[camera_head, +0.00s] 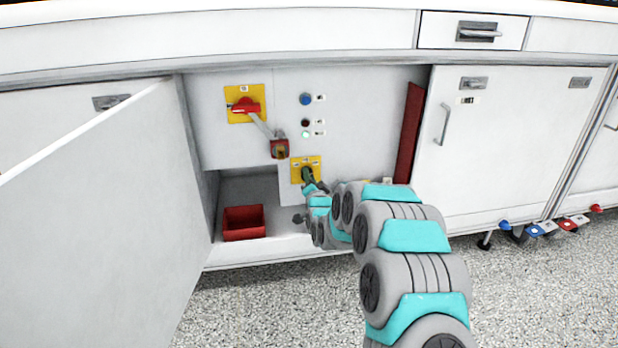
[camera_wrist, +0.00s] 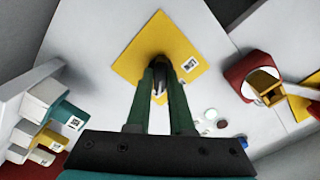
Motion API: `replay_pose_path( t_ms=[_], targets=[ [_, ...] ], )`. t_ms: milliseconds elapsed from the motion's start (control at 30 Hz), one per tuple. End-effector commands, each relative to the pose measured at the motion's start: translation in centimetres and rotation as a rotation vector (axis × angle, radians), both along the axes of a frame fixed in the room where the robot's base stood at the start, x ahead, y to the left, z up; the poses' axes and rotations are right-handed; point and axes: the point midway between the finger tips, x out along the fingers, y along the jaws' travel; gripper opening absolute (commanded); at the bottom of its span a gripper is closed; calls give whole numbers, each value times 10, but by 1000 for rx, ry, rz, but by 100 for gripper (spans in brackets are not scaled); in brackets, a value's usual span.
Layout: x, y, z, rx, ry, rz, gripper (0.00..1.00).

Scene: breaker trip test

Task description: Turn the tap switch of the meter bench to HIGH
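The tap switch is a dark knob on a yellow plate (camera_head: 298,163) low in the middle of the panel in the open cabinet bay. The yellow plate (camera_wrist: 128,62) fills the upper middle of the wrist view, with the dark knob (camera_wrist: 157,52) at its centre. My gripper (camera_head: 308,175) is at the knob. In the wrist view its two green fingers (camera_wrist: 158,73) reach to the knob, their tips close together at it. Whether they press on it is hidden. The knob's pointer and the plate's lettering are too small or covered to read.
Indicator lamps (camera_head: 305,135) sit above the knob. A red bin (camera_head: 244,222) stands in the bay. An open white door (camera_head: 110,200) stands at left.

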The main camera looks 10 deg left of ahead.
Motion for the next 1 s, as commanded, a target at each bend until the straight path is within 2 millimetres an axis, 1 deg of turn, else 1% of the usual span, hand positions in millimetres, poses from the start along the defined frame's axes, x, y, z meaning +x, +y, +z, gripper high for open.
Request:
replay_pose_path(
  t_ms=[33, 233, 500, 667, 767, 1000],
  targets=[
    [0, 0, 0, 0, 1, -1, 26],
    [0, 0, 0, -1, 0, 0, 49],
    [0, 0, 0, -1, 0, 0, 49],
    [-5, -1, 0, -1, 0, 1, 49],
    [-12, -4, 0, -1, 1, 0, 49],
    [-40, -12, 1, -1, 1, 0, 49]
  ],
)
